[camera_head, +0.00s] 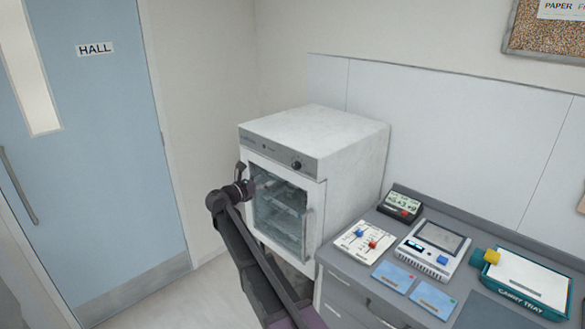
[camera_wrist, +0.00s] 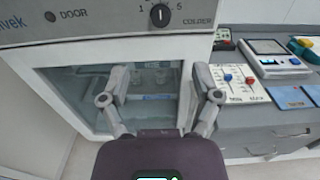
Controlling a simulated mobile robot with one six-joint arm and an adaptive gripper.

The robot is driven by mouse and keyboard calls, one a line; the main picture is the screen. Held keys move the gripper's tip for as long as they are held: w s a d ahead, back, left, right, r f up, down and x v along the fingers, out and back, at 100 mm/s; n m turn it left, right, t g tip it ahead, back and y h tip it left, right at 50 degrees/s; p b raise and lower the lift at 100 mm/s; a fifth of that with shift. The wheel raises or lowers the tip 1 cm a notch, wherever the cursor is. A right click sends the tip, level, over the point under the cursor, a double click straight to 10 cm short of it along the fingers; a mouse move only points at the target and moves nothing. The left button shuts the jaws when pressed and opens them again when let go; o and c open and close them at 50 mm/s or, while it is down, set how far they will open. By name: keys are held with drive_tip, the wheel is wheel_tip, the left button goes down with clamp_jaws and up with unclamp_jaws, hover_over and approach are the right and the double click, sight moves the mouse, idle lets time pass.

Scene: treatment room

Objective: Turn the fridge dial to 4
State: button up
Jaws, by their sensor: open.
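The fridge (camera_head: 345,150) is a white box with a glass door and a grey top panel. Its dial (camera_head: 296,165) is a small black knob at the right of that panel. In the wrist view the dial (camera_wrist: 160,15) has a white pointer line standing about upright, between the marks 1 and 5, with "COLDER" at its right. My gripper (camera_wrist: 157,72) is open and empty, in front of the glass door and below the dial, not touching it. In the head view my gripper (camera_head: 240,172) is at the fridge's front left.
A grey counter (camera_head: 337,262) stands right of the fridge. It holds a slider panel (camera_head: 365,243), a device with a screen (camera_head: 428,249), blue cards (camera_head: 432,299) and a tray (camera_head: 527,280). The fridge door handle (camera_head: 308,225) sticks out. A blue hall door (camera_head: 100,130) is at left.

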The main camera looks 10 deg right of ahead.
sight(294, 166)
drive_tip(key=shift+d, duration=0.1)
drive_tip(key=x, duration=1.3)
drive_tip(key=shift+w+d, duration=0.25)
